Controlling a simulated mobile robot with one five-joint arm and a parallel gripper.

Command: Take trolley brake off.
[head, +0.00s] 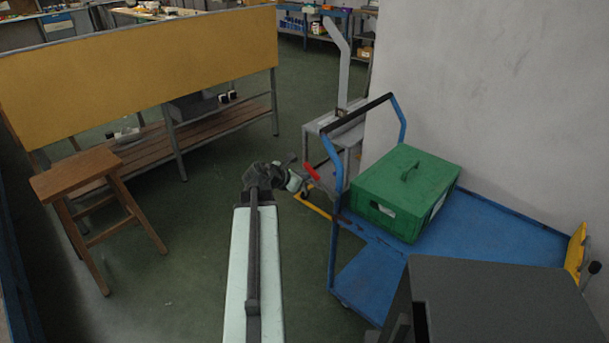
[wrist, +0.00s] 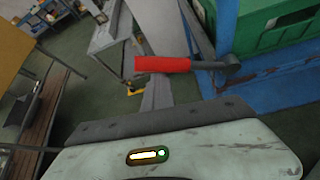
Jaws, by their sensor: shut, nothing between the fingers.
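The blue trolley (head: 482,226) stands right of centre in the head view, with a blue push frame and a black handle bar. In the wrist view my pale, dark-edged gripper fills the bottom, apart from the grip.
A green lidded box (head: 406,190) sits on the trolley deck. A grey stand (head: 339,130) is behind the push frame. A grey wall (head: 490,90) runs behind the trolley. A wooden stool (head: 90,182) and a yellow-panelled bench (head: 140,62) are left. Green floor between is clear.

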